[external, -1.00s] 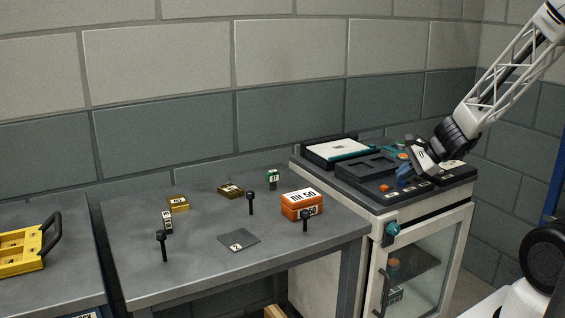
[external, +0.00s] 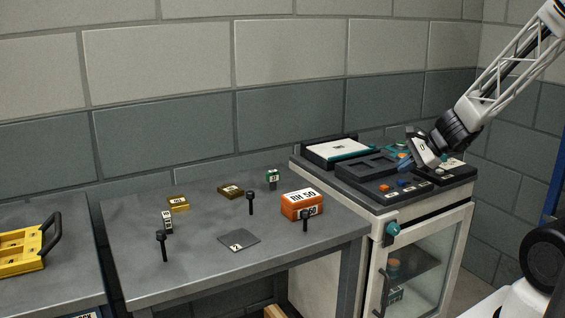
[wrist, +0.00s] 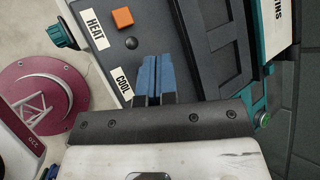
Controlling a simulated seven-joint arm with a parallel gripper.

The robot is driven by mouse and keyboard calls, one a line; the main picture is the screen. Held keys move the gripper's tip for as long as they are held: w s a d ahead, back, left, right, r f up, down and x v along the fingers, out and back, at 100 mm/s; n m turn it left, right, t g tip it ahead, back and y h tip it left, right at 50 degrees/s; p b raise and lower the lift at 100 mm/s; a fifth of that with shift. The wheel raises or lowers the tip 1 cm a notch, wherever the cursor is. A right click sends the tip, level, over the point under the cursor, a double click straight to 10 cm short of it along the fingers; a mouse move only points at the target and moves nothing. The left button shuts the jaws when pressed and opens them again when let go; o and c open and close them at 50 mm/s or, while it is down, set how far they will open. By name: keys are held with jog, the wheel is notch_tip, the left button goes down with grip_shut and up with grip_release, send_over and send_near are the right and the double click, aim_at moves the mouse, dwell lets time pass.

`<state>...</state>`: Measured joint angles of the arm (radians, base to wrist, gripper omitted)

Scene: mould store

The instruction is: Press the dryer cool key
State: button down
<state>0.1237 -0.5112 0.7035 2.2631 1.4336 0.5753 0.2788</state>
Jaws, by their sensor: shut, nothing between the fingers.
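The dryer (external: 405,210) is a white cabinet with a dark top panel at the right of the external view. In the wrist view the orange key (wrist: 122,17) is by the HEAT label (wrist: 96,30). The COOL label (wrist: 123,85) is just left of my blue fingertips; the key beside it is hidden by them. My gripper (external: 404,164) is shut and empty.
A black knob (wrist: 131,42) lies between the two labels. A tray with a white sheet (external: 340,149) stands at the panel's back left. A teal knob (external: 392,229) projects from the cabinet front. The bench (external: 190,270) at left holds orange and brass blocks and black pegs.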

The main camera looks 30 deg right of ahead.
aim_at(405, 182)
notch_tip(405, 182, up, 6)
jog(key=shift+f, duration=0.2)
dwell(0.5)
jog(key=s+d+r+n+g+h, duration=0.2)
jog(key=s+r+n, duration=0.4)
jog(key=s+n, duration=0.3)
jog(key=s+d+r+n+g+h, duration=0.2)
jog(key=s+r+n+h, duration=0.2)
jog(key=s+n, duration=0.4)
jog(key=shift+s+r+n, duration=0.4)
jog(key=shift+r+n, duration=0.3)
jog(key=shift+r, duration=0.2)
